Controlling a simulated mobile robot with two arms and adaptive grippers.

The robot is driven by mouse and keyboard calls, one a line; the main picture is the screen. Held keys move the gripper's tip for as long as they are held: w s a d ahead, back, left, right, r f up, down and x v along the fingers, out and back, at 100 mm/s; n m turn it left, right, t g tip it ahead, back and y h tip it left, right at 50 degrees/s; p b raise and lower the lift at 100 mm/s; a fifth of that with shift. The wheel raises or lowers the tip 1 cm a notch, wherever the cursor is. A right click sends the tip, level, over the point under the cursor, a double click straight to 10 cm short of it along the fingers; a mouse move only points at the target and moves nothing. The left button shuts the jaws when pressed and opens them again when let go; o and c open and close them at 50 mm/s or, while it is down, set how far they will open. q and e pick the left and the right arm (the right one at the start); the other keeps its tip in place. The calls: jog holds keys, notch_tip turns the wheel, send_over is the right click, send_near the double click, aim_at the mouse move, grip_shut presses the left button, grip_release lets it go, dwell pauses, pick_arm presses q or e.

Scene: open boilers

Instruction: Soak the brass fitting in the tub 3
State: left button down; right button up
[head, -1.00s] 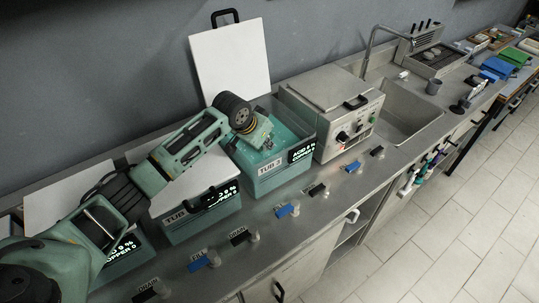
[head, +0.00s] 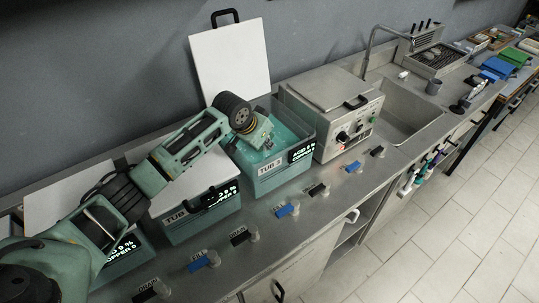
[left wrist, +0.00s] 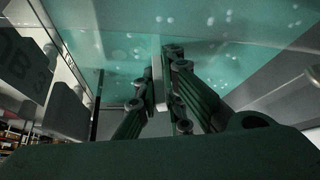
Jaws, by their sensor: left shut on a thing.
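Tub 3 (head: 283,178) is a teal box on the counter. Its white lid stands open behind it, and pale teal liquid (head: 285,128) with bubbles fills it. My left gripper (head: 266,145) points down into the tub, its fingers low at the liquid. In the left wrist view its fingers (left wrist: 160,85) are closed around a small pale piece, taken as the brass fitting (left wrist: 161,72). Most of the piece is hidden by the fingers, and its brass colour does not show. The liquid also fills the top of that view. My right gripper is not in view.
The raised lid (head: 230,65) leans near the wall. A closed-lidded tub (head: 205,218) stands left of tub 3, and a grey boxy machine (head: 335,105) stands right of it. Blue and black switches (head: 287,209) line the counter front. A sink (head: 400,115) lies further right.

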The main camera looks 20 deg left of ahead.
pick_arm(q)
jog(key=shift+r, duration=0.1)
dwell(0.4)
notch_tip(320, 180, up, 5)
jog(key=p, duration=0.5)
notch_tip(320, 180, up, 11)
jog(key=shift+f, duration=0.2)
dwell(0.7)
dwell(1.3)
